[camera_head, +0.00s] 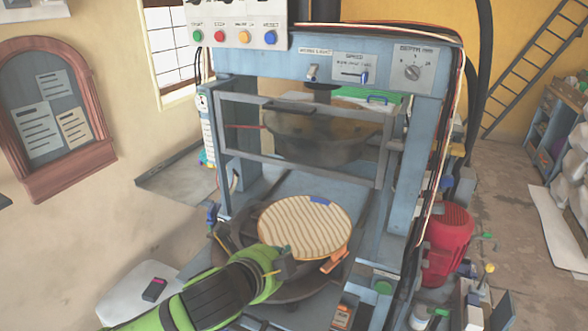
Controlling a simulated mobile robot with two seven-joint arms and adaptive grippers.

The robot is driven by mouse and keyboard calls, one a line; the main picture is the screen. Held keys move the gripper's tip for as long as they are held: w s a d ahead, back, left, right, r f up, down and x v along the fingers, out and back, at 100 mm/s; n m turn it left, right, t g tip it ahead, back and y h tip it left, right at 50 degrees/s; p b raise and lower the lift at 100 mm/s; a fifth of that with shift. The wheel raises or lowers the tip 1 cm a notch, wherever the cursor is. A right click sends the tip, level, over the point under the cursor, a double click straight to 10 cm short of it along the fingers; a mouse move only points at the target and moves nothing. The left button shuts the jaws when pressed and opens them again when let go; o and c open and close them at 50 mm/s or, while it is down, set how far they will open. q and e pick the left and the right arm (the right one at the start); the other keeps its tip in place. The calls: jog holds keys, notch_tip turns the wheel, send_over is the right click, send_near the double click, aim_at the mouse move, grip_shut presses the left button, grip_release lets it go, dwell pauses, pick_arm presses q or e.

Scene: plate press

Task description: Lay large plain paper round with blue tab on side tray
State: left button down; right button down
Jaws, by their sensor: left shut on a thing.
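A large cream paper round (305,228) with a blue tab (320,199) on its far edge is over the lower part of the press. Its face shows wavy tan lines. My left gripper (284,263), on the green arm coming in from the bottom left, is shut on the near left edge of the round. The round is tilted toward the camera and hides part of the dark round bed (290,290) below it. A flat grey side tray (172,182) is left of the press, by the wall, and its visible part is bare. My right gripper is not in view.
The blue press frame (227,185) rises on both sides of the round, with a guard (290,103) across it and a dark bowl-shaped head behind. An orange piece (333,261) is at the round's near right edge. A red motor (447,238) stands right.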

pick_arm(q)
jog(key=s+a+f+m+g+h, duration=0.1)
jog(key=s+a+m+g+h, duration=0.3)
jog(key=s+a, duration=0.8)
jog(key=m+h, duration=0.1)
jog(key=m, duration=0.1)
jog(key=shift+s+a+m, duration=0.2)
jog(key=shift+m, duration=0.2)
jog(key=shift+w, duration=0.1)
